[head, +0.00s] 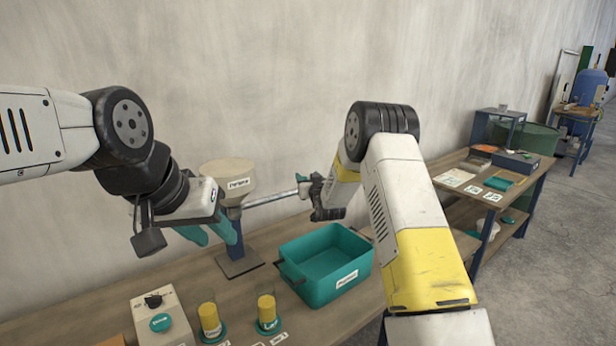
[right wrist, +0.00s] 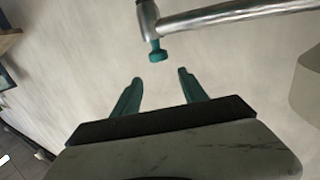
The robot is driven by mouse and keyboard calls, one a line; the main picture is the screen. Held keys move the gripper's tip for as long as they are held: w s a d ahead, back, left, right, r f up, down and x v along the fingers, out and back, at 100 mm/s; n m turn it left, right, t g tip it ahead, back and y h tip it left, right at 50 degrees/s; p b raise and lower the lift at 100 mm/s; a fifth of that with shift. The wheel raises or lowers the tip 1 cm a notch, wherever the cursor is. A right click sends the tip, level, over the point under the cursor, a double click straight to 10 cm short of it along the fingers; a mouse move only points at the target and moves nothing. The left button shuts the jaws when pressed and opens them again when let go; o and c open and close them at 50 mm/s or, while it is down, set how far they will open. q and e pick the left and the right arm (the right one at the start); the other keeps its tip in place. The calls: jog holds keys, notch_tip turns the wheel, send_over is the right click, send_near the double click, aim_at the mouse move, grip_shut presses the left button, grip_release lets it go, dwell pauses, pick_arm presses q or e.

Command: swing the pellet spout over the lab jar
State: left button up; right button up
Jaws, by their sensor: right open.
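The pellet hopper (head: 228,175) is a cream funnel on a blue post. Its metal spout (head: 270,199) points right, toward the space above the teal bin; the spout also crosses the top of the right wrist view (right wrist: 225,17). A teal knob (right wrist: 158,53) hangs under the spout's end. My right gripper (right wrist: 158,78) is open and empty, its fingertips short of the knob, which lies ahead between them. The lab jar (head: 267,308), with yellow contents, stands on a teal base in front; its label is hard to read. My left gripper (head: 218,238) is open and empty before the hopper post.
A similar yellow jar (head: 210,317) stands left of the lab jar. A control box (head: 160,318) with a teal button is further left. The teal bin (head: 350,288) stands right of the jars. Another table (head: 455,170) is at the right, and the wall is close behind.

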jog(key=shift+w+a+f+t, duration=0.15)
jog(key=shift+f, duration=0.45)
jog(key=shift+w+a+f+t, duration=0.1)
jog(key=shift+f+t, duration=0.05)
jog(key=shift+f, duration=0.4)
jog(key=x, duration=0.7)
jog(key=shift+w, duration=0.4)
jog(key=shift+a+f, duration=0.1)
grip_shut()
